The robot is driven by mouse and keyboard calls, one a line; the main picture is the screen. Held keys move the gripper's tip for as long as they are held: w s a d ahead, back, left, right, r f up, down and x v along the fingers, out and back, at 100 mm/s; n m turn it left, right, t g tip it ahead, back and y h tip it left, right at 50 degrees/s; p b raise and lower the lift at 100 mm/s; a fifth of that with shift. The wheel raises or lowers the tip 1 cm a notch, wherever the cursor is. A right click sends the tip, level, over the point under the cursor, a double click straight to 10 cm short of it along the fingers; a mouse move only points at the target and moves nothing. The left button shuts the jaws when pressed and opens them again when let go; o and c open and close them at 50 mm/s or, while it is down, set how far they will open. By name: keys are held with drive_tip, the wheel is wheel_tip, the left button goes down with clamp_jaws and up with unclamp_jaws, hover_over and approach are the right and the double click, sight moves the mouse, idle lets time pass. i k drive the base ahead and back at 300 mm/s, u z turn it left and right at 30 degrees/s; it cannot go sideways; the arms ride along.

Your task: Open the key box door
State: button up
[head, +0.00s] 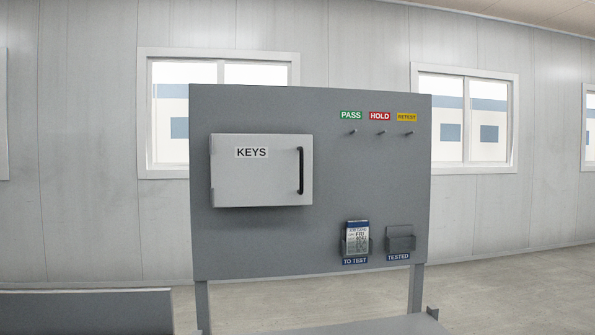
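The key box (255,185) is a light grey box on the left part of a dark grey upright board. Its door faces me, carries a white label reading KEYS (252,153), and looks closed. A black vertical bar handle (301,171) is on the door's right side. Hinge-like bits show at the door's left edge. My gripper is not in view.
The board (330,240) stands on two legs. Pegs (381,133) sit under PASS, HOLD and RETEST labels. A TO TEST holder (357,244) holds a card; the TESTED holder (400,240) looks empty. A low grey surface (85,312) is at lower left.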

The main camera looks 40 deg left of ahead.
sight(247, 170)
drive_tip(key=u, duration=0.7)
drive_tip(key=i, duration=0.95)
drive_tip(key=u, duration=0.8)
